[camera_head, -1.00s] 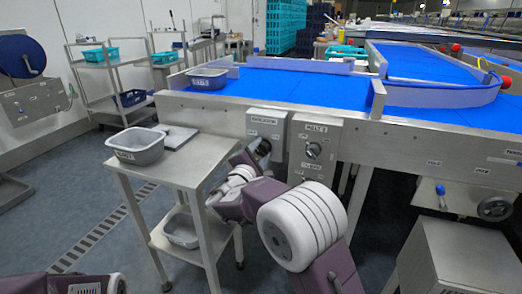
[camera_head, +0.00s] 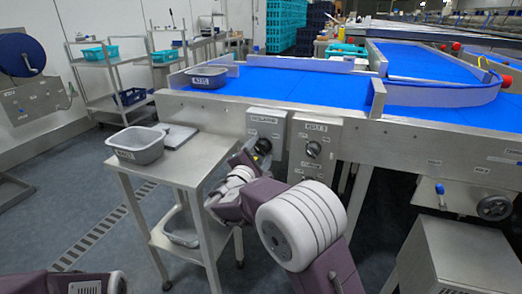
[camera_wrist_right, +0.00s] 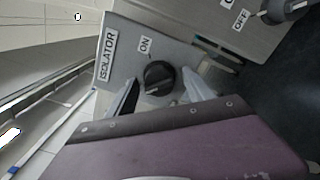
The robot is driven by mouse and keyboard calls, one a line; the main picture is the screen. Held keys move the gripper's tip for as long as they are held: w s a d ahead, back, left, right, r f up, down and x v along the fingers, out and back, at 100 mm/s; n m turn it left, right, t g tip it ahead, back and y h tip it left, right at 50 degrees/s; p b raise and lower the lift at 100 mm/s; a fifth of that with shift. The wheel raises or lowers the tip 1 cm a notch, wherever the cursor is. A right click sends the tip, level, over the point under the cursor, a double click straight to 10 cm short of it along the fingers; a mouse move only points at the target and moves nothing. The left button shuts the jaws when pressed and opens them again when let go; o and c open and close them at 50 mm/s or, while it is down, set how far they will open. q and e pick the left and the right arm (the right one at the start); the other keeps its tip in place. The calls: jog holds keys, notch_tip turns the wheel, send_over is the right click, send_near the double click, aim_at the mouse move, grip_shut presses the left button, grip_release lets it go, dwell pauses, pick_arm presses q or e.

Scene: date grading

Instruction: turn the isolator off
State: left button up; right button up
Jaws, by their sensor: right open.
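The isolator is a grey box (camera_head: 281,128) on the conveyor's side, with a black rotary knob (camera_head: 263,146). In the right wrist view the box (camera_wrist_right: 122,68) carries an "ISOLATOR" label and an "ON" label beside the black knob (camera_wrist_right: 158,77). My right gripper (camera_wrist_right: 161,80) is open, with one finger on each side of the knob; I cannot tell whether they touch it. In the head view my right gripper (camera_head: 250,158) is at the knob, partly hidden by its own arm. The knob's pointer direction is unclear. My left gripper is out of view.
A second control box (camera_head: 313,148) with its own knob stands just right of the isolator. A steel stand (camera_head: 205,165) with a grey tub (camera_head: 135,150) is on the left, close to my right arm. The blue conveyor (camera_head: 290,90) runs behind. A grey cabinet (camera_head: 470,260) stands at lower right.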

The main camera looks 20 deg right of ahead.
jog(key=p+v, duration=0.2)
jog(key=v, duration=0.6)
jog(key=shift+s+a, duration=0.1)
jog(key=shift+s, duration=0.05)
jog(key=s+d+f+m+g+y+p, duration=0.1)
jog(key=s+d+f+m+g, duration=0.3)
jog(key=s+d+f+g, duration=0.35)
jog(key=s+d+f+m+g+y+p, duration=0.1)
jog(key=s+d+f+m+g+y, duration=0.1)
jog(key=s+d+f+m+g, duration=0.55)
jog(key=s+a+f+m+t+y, duration=0.1)
jog(key=s+a+f+m+y, duration=0.5)
jog(key=s+a, duration=0.4)
notch_tip(320, 180, up, 38)
jog(key=y+p, duration=0.1)
jog(key=p, duration=3.7)
jog(key=shift+r+m, duration=0.2)
jog(key=shift+m, duration=0.25)
